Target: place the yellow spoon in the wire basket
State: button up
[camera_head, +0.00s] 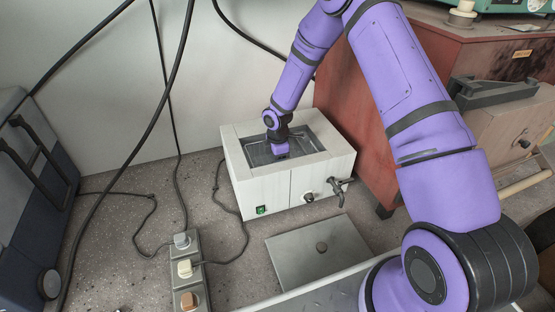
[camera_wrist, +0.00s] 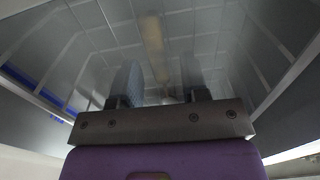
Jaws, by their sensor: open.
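My gripper (camera_head: 280,150) reaches down into the open top of a white box-shaped bath (camera_head: 262,185). In the wrist view its two fingers (camera_wrist: 163,82) stand apart with nothing seen between them. A grid of thin pale lines (camera_wrist: 95,58) over grey metal surrounds the fingers in the wrist view; it looks like the wire basket inside the bath. A blurred, dull yellow strip (camera_wrist: 152,35) shows beyond the fingers. It may be the yellow spoon, but its shape is too blurred to be sure. In the head view my gripper hides part of the bath's inside.
The bath's rim stands close around my gripper, with taps (camera_head: 338,190) at its front. A flat metal lid (camera_head: 303,262) with a knob lies in front. A socket strip (camera_head: 186,270) with cables is at the left front. A reddish cabinet (camera_head: 350,110) stands at the right.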

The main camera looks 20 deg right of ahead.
jog(key=s+d+r+m+t+h, duration=0.1)
jog(key=s+r+m, duration=0.15)
jog(key=r, duration=1.15)
jog(key=s+d+r+m, duration=0.1)
jog(key=s+r+m, duration=0.15)
jog(key=r, duration=1.05)
jog(key=s+d+r+m+t, duration=0.2)
jog(key=s+r+m, duration=0.2)
jog(key=s+r, duration=0.65)
jog(key=s+r+m+t, duration=0.1)
jog(key=s+r+m, duration=0.3)
jog(key=s, duration=0.7)
jog(key=s+d+r+m+t+y, duration=0.1)
jog(key=s+r+m, duration=0.3)
jog(key=s, duration=0.7)
jog(key=shift+d+r+m, duration=0.15)
jog(key=shift+m, duration=0.35)
